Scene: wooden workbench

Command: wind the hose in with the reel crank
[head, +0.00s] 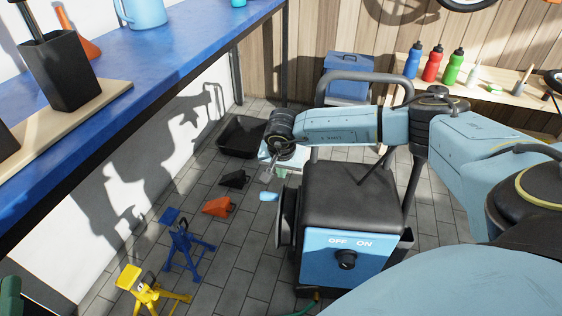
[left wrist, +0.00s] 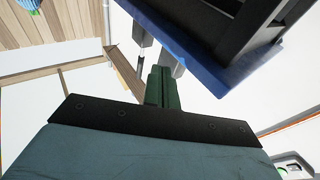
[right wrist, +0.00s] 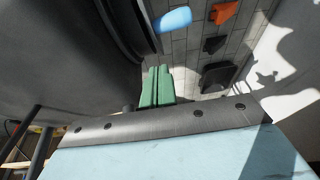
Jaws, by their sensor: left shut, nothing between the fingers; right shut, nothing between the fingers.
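A black machine (head: 345,199) with a blue OFF/ON panel and a black knob (head: 346,259) stands on the floor. A bit of green hose (head: 306,308) shows at the bottom. My right gripper (head: 267,177) is shut and empty, near the disc. My left gripper (head: 10,290), shut and empty, is partly cut off at the left edge.
A blue bench (head: 165,65) with a black holder (head: 62,72) runs along the left. Blue (head: 184,246) and yellow (head: 143,288) stands, an orange wedge (head: 218,206), a black wedge (head: 235,180) and a black tray (head: 240,137) are on the tiles. A bottle shelf (head: 490,88) is behind.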

